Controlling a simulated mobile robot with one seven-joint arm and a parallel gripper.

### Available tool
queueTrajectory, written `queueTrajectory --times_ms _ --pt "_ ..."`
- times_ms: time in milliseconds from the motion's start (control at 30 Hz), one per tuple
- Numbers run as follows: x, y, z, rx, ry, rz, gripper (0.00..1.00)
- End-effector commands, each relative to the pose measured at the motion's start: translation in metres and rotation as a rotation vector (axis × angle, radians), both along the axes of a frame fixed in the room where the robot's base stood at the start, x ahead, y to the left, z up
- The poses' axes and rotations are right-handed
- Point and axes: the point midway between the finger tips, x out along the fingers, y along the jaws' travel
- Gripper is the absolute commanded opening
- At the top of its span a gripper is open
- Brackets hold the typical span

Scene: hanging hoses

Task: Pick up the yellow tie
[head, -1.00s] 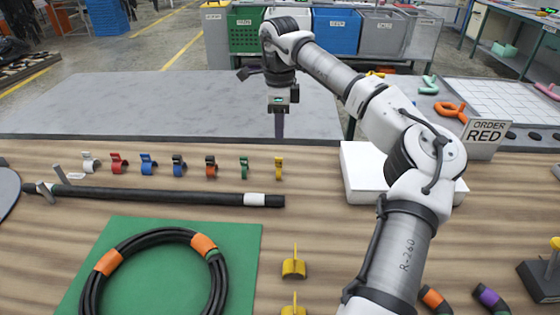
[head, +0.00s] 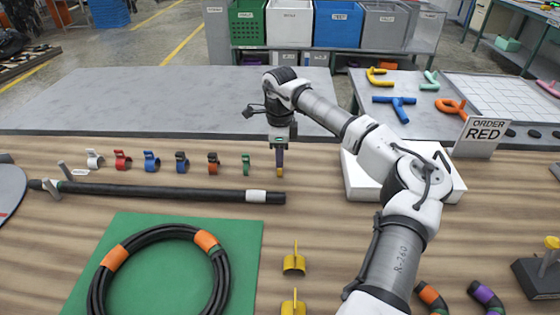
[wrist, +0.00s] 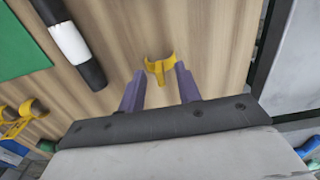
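The yellow tie (head: 280,173) is the last one at the right end of the row of ties on the wooden table. My gripper (head: 280,168) points down right over it and hides much of it in the head view. In the wrist view the yellow tie (wrist: 159,69) shows its curved clip shape between the tips of my two purple fingers (wrist: 160,72). The fingers are apart, one on each side of the tie. I cannot tell whether either touches it. It appears to rest on the table.
A green tie (head: 246,164) is close on the left. A black hose (head: 160,190) with a white band lies in front. Yellow holders (head: 294,264) stand nearer, beside the green mat (head: 150,228). A white block (head: 356,186) is to the right.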

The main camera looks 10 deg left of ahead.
Motion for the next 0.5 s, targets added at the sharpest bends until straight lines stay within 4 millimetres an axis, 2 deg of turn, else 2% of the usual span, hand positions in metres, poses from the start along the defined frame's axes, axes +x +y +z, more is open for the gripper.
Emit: queueTrajectory --times_ms 67,300,500 --pt "0.0 0.0 0.0001 0.0 0.0 0.0 0.34" --pt "0.0 0.0001 0.0004 0.0 0.0 0.0 0.02" --pt "0.0 0.0001 0.0006 0.0 0.0 0.0 0.0"
